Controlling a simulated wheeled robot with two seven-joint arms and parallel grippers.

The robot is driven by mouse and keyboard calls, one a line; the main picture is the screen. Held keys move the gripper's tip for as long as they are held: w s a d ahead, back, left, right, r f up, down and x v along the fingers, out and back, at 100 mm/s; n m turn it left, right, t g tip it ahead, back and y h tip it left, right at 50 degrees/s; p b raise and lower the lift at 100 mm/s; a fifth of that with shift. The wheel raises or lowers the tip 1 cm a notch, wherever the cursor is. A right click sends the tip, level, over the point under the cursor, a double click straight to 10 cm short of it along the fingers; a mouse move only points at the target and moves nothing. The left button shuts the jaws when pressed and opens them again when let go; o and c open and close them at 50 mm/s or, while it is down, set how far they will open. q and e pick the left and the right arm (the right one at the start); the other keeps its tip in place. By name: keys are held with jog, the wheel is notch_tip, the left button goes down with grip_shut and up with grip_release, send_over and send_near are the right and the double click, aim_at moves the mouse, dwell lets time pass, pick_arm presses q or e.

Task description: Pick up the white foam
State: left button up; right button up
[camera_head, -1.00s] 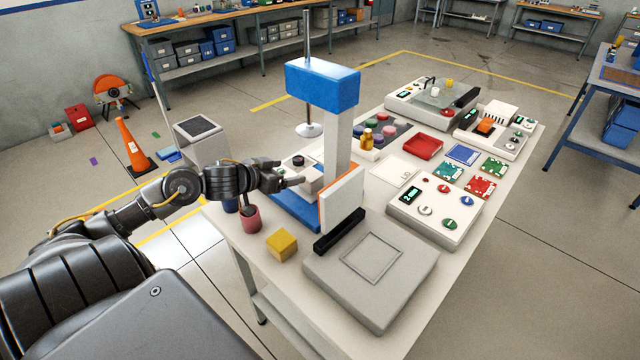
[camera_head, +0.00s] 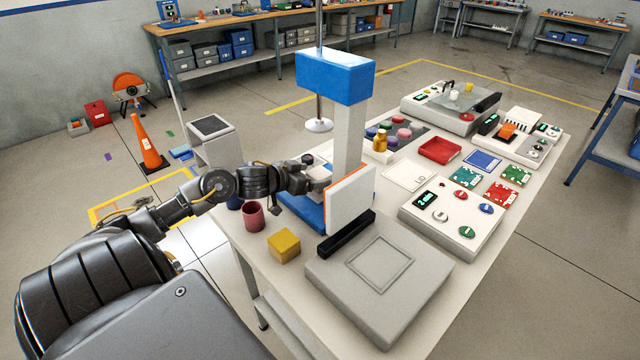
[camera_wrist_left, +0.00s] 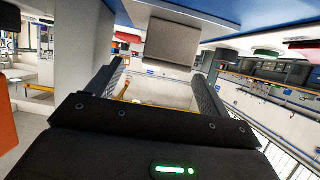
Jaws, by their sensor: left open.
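A white slab with an orange back (camera_head: 350,198) stands upright beside a black bar; I cannot tell whether it is the white foam. My left gripper (camera_head: 309,181) reaches in over the press's blue base (camera_head: 298,210), left of the press column. In the left wrist view, its fingers (camera_wrist_left: 158,74) are apart with nothing held between them. A grey block (camera_wrist_left: 172,43) lies beyond the fingertips, against a blue surface; I cannot tell whether they touch. The orange face (camera_wrist_left: 6,120) shows at that view's left edge. My right gripper is not in view.
The blue press head (camera_head: 334,76) and pale column (camera_head: 348,135) rise close to my left gripper. A red cup (camera_head: 252,217) and yellow cube (camera_head: 283,246) stand near the table's left edge. A grey flat box (camera_head: 345,305) fills the front.

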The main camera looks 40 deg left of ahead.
aim_at(319, 173)
pick_arm(q)
jog(key=shift+w+d+f, duration=0.1)
jog(key=shift+w+f, duration=0.05)
jog(key=shift+w, duration=0.35)
jog(key=x, duration=0.4)
jog(key=shift+w+a+f+p, duration=0.2)
jog(key=shift+a+p, duration=0.15)
jog(key=shift+w+f, duration=0.2)
jog(key=shift+w, duration=0.15)
jog(key=c, duration=1.1)
jog(key=shift+o, duration=0.2)
jog(key=shift+r, duration=0.1)
